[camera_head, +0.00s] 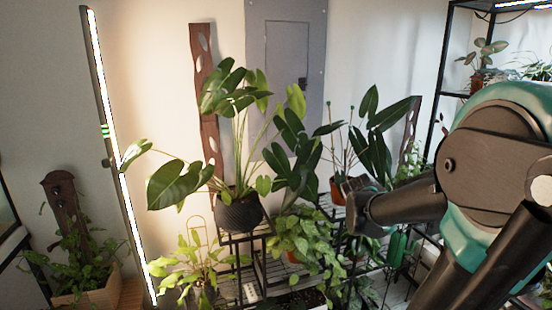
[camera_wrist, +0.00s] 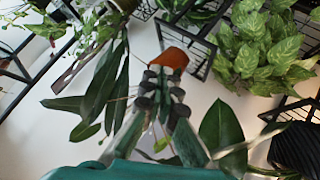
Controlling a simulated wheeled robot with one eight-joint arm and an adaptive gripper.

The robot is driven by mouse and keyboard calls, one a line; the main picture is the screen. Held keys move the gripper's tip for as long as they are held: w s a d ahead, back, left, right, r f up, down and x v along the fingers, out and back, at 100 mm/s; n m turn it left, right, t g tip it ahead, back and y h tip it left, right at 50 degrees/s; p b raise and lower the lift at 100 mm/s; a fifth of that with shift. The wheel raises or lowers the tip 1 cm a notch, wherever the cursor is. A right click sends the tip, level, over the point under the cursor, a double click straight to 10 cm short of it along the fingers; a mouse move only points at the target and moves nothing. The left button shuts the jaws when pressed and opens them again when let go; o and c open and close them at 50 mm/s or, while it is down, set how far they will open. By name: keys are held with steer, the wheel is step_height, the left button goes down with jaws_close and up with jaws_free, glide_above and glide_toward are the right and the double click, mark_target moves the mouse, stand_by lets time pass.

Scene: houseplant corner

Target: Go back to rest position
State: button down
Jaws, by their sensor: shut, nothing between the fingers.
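My gripper (camera_wrist: 162,92) shows in the wrist view with its two dark-padded fingers close together and nothing between them. A terracotta pot (camera_wrist: 170,58) appears just beyond the fingertips in that view; I cannot tell whether they touch. In the head view my arm (camera_head: 490,180) comes in from the right and reaches left among the plants in front of the stand. My fingertips cannot be made out clearly there. A terracotta pot (camera_head: 338,190) with a long-leaved plant stands beside the arm's dark end, partly hidden by it.
A dark ribbed pot (camera_head: 238,212) with a large leafy plant stands on a black tiered stand (camera_head: 240,239). Leafy plants (camera_head: 300,232) crowd the area left of my arm. A lit tube lamp (camera_head: 119,160) leans at left. A black shelf rack (camera_head: 444,75) stands behind my arm.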

steer(key=s+a+f+g+y, duration=0.1)
steer(key=s+a+f+g, duration=0.1)
steer(key=s+f, duration=0.3)
steer(key=s+a+f+m+g+y, duration=0.1)
steer(key=s+a+f+g+y, duration=0.1)
steer(key=s+a+f, duration=0.3)
steer(key=s+a+f+m+g+y, duration=0.1)
steer(key=s+a+f+g, duration=0.1)
steer(key=s+f, duration=0.5)
steer(key=s+a, duration=0.1)
steer(key=s, duration=0.4)
steer(key=shift+a+f+y, duration=0.15)
steer(key=shift+a+y, duration=0.1)
steer(key=shift+y, duration=0.15)
steer(key=c, duration=2.3)
jaws_free()
